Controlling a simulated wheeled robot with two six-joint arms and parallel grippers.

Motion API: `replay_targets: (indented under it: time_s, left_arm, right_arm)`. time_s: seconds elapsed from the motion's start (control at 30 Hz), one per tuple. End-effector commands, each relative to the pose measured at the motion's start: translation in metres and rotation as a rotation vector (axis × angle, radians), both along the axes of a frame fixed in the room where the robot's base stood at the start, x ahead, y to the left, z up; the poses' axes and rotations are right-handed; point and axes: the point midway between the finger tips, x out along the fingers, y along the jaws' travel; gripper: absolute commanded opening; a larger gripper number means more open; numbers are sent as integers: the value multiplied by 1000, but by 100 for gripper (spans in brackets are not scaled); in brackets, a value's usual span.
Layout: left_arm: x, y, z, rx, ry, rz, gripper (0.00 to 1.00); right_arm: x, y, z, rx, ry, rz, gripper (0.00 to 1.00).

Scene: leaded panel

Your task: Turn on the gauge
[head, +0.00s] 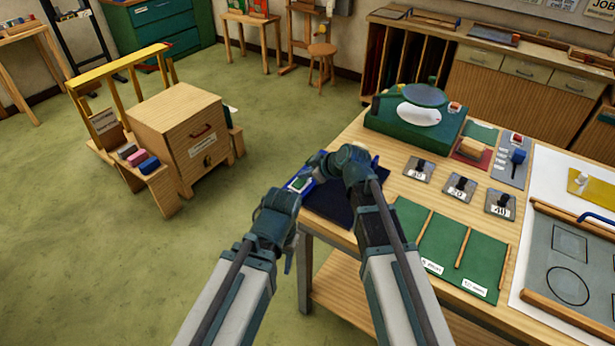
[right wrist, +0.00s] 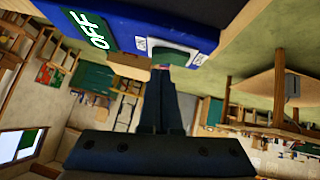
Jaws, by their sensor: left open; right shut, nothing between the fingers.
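The gauge (head: 300,184) is a blue device with a green screen, close to both grippers in the head view. In the right wrist view the gauge (right wrist: 205,22) fills the top, and its green screen (right wrist: 90,30) reads OFF. A dark green button (right wrist: 172,53) sits on its edge between small white labels. My right gripper (right wrist: 165,70) is shut and empty, its tips at or just short of the button; contact is unclear. My left gripper (head: 285,199) is open beside the gauge, its fingers mostly hidden. I cannot tell what supports the gauge.
A dark blue mat (head: 335,208) lies at the workbench's left edge below my right gripper. A green machine (head: 412,125), several small grey plates and a green divided board (head: 450,246) occupy the bench. A wooden cabinet (head: 183,125) stands left on open floor.

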Motion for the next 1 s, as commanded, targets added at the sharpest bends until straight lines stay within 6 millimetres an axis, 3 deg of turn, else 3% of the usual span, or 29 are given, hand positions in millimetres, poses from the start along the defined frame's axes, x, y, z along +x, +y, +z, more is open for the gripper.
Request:
replay_targets:
  time_s: [0.1,0.47,0.63,1.0]
  left_arm:
    - [0,0,-10,0,0,0,50]
    - [0,0,-9,0,0,0,50]
    - [0,0,-17,0,0,0,50]
    - [0,0,-16,0,0,0,50]
  right_arm:
    - [1,-1,-10,0,0,0,0]
    - [2,-1,-9,3,5,0,0]
    - [12,-6,-20,81,113,-2,0]
    - [3,-3,-19,73,114,4,0]
